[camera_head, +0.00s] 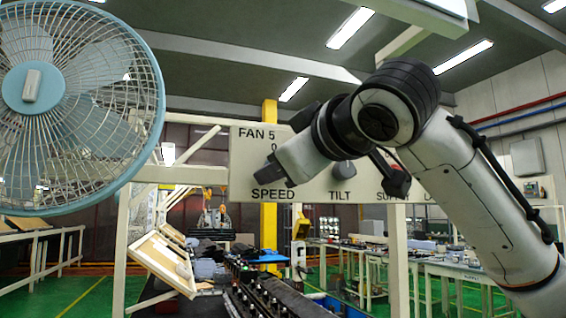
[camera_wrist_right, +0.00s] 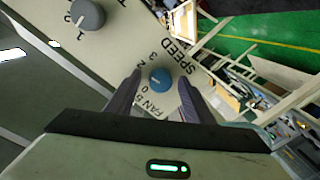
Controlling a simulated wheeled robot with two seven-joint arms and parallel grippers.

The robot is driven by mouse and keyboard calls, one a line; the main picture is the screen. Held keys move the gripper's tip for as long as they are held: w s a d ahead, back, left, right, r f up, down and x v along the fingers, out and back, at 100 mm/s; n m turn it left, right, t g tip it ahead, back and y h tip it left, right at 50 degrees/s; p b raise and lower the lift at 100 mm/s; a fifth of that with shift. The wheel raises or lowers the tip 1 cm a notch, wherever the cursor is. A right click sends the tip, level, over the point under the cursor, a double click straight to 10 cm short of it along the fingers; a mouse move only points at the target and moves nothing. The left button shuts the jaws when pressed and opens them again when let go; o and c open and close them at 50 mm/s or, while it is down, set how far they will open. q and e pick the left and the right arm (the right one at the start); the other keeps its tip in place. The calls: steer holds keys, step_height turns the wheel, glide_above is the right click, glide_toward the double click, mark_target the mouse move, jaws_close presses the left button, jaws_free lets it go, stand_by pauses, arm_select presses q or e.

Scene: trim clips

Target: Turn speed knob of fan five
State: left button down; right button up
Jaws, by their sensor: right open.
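The pale panel (camera_head: 245,160) marked FAN 5 carries the label SPEED at its lower left. In the head view my right gripper (camera_head: 273,172) is in front of the speed dial and hides its knob. In the right wrist view the round blue speed knob (camera_wrist_right: 160,79) shows between the two dark fingers of my right gripper (camera_wrist_right: 160,84). The fingers are apart, one on each side of the knob; I cannot tell whether they touch it. The knob's small white mark is too small to read exactly. My left gripper is not in view.
A grey tilt knob (camera_wrist_right: 88,14) is beside the speed dial, and shows dark in the head view (camera_head: 343,172). A caged blue fan (camera_head: 80,100) stands at the left. A yellow post (camera_head: 269,225) and workbenches lie behind the panel.

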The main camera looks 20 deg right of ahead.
steer(key=s+d+b, duration=0.1)
steer(key=s+b, duration=0.1)
steer(key=s, duration=0.8)
steer(key=shift+s+r+b, duration=0.15)
steer(key=shift+r+b, duration=0.15)
